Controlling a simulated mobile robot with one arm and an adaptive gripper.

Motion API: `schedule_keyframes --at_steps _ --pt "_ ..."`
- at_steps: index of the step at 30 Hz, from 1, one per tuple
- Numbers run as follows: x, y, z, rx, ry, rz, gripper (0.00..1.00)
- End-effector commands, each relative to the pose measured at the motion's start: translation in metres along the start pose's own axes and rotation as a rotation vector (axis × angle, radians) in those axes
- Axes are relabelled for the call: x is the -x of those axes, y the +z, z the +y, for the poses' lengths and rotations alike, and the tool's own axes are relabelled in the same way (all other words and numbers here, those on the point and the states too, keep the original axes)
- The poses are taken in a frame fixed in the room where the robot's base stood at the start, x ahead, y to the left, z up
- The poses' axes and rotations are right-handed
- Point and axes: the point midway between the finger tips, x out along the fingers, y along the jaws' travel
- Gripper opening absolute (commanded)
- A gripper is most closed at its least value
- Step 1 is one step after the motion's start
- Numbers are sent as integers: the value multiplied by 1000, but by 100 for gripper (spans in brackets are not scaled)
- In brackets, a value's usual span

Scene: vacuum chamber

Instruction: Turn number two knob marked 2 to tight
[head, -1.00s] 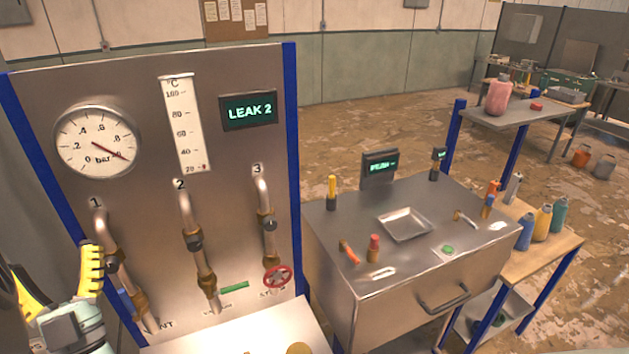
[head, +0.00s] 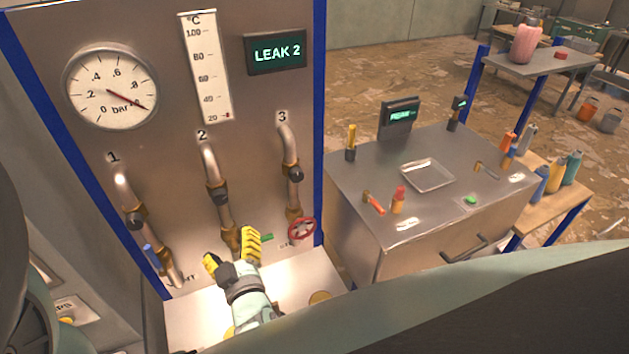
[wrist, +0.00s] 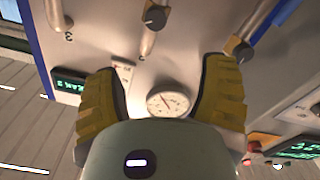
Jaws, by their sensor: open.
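The knob of pipe 2 (head: 217,195) is a dark round fitting partway down the pipe under the number 2 on the steel panel (head: 165,150). The wrist view, turned over, shows the dark knob of pipe 2 (wrist: 155,17) near the top edge, beyond and between my fingers. My gripper (head: 232,252) has yellow ribbed fingers and is in front of the lower end of pipe 2, below the knob in the head view. In the wrist view my gripper (wrist: 165,90) is open, with nothing between the fingers. I see no contact with the knob.
Pipe 1 with its dark knob (head: 134,218) is left, and pipe 3 with its knob (head: 295,174) right. A red handwheel (head: 302,229) is right of my gripper. The display (head: 276,52) reads LEAK 2. A steel cabinet (head: 400,250) with small tools stands right.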

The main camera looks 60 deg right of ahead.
Motion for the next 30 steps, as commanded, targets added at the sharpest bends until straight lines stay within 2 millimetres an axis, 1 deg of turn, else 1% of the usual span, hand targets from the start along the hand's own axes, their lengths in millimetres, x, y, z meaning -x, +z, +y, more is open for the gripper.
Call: schedule_keyframes --at_steps 1,3,8,15,30 --pt "2 6 5 6 8 -20 72" --pt "0 8 6 8 9 -27 72" --pt "-19 8 6 7 9 -23 72" --pt "-60 7 6 7 8 -19 72" --pt "-132 9 4 6 6 -19 72"
